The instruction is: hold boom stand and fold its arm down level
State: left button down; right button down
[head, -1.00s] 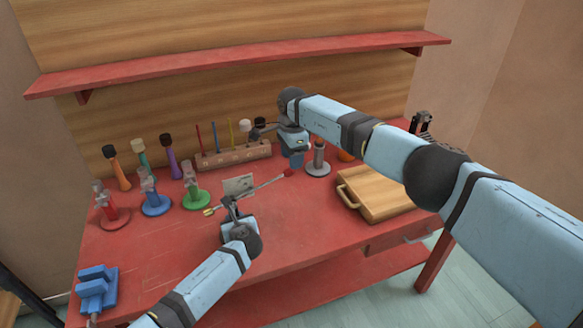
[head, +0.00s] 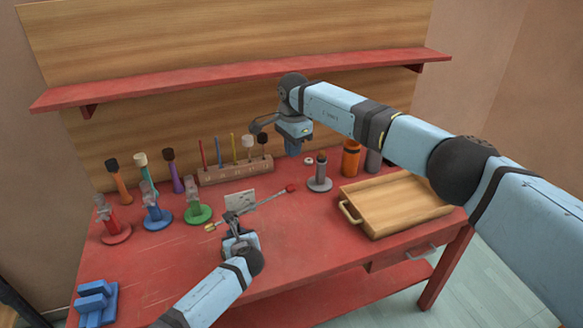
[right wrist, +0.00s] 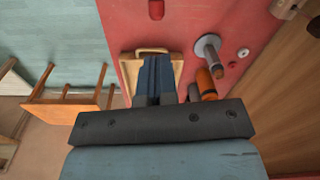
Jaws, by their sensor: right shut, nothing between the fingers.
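The boom stand stands on the red table front of centre. Its thin boom arm (head: 262,203) runs slantwise, from a yellow end at lower left to a red tip (head: 290,188) at upper right. My left gripper (head: 236,226) is at the stand's upright; its fingers and the stand's base are largely hidden, so I cannot tell its grip. My right gripper (head: 292,147) is shut and empty, pointing down above the table behind the red tip, apart from the boom. Its shut fingers show in the right wrist view (right wrist: 156,65).
A grey stand (head: 319,182) and an orange cylinder (head: 351,160) stand right of my right gripper. A wooden tray (head: 395,205) lies at right. A wooden rack (head: 225,174) and several coloured stands are at the back and left.

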jog(key=s+a+r+n+t, duration=0.1)
jog(key=s+r+n+t, duration=0.25)
jog(key=n, duration=1.25)
send_over(295, 189)
jog(key=a, duration=0.2)
jog(key=shift+g, duration=0.25)
notch_tip(295, 189, down, 12)
jog(key=shift+s+r, duration=0.1)
jog(key=shift+s, duration=0.05)
jog(key=shift+d+f, duration=0.2)
jog(key=shift+f, duration=0.45)
jog(key=f, duration=0.1)
jog(key=d+f, duration=0.1)
jog(key=f, duration=0.3)
jog(key=shift+w+d, duration=0.35)
jog(key=shift+w, duration=0.05)
